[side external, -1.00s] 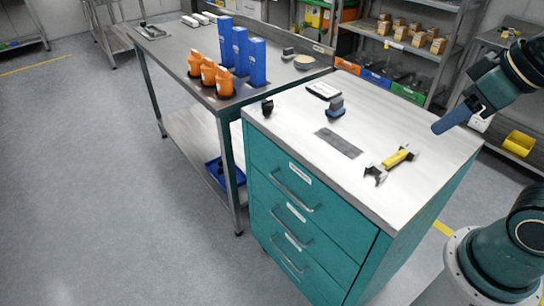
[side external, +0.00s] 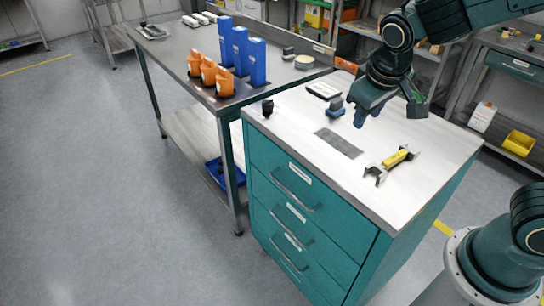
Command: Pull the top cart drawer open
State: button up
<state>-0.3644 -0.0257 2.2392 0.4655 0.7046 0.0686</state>
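The teal cart (side external: 395,262) has a white top and several drawers stacked on its front. The top cart drawer (side external: 318,206) is closed, with a silver bar handle (side external: 293,192) and a white label above it.
A steel table (side external: 180,60) with orange and blue holders stands left. The floor before the drawers is clear.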

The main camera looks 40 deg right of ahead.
jog(key=w+a+f+h, duration=0.3)
jog(key=w+a+f, duration=0.25)
jog(key=f, duration=0.25)
jog(key=w+a+f+n+t+h, duration=0.1)
jog(key=a+f+n+t+h, duration=0.15)
jog(key=f, duration=0.45)
jog(key=w+a+f+n+t+h, duration=0.1)
jog(key=a+f+n+h, duration=0.1)
jog(key=a+f, duration=0.3)
jog(key=n+t, duration=0.4)
jog(key=t, duration=0.1)
send_near(289, 194)
jog(key=s+a, duration=0.2)
jog(key=a, duration=0.1)
jog(key=shift+w+d+f+m+h, duration=0.1)
jog(key=shift+d+m+h, duration=0.15)
jog(key=shift+h, duration=0.2)
jog(key=shift+w+d, duration=0.1)
jog(key=x, duration=1.3)
jog(key=shift+w+d, duration=0.2)
grip_shut()
